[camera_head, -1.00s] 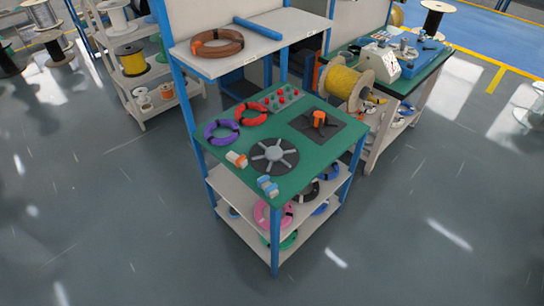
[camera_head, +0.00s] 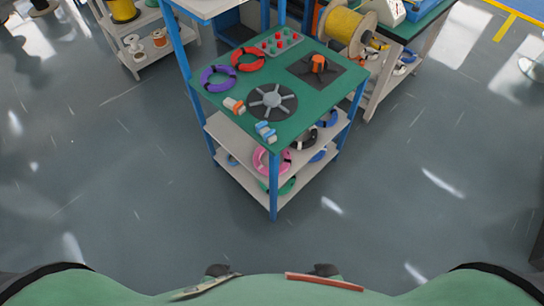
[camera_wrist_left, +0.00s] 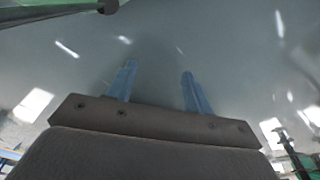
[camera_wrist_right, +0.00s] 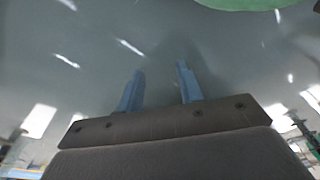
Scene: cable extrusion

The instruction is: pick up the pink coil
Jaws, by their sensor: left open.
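The pink coil (camera_head: 259,164) rests on the middle shelf of the workstation, under the green top, in the head view. A blue corner post crosses in front of it and hides part of it. My left gripper (camera_wrist_left: 158,72) is open and empty in the left wrist view, with only grey floor beyond its fingers. My right gripper (camera_wrist_right: 160,70) is open and empty in the right wrist view, also over floor. Neither gripper is near the coil.
The green top (camera_head: 310,112) holds a purple coil (camera_head: 217,78), a red coil (camera_head: 248,59) and a grey spoked disc (camera_head: 272,101). A black coil (camera_head: 303,139) and a green coil (camera_head: 285,187) are on the lower shelves. The floor in front is clear.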

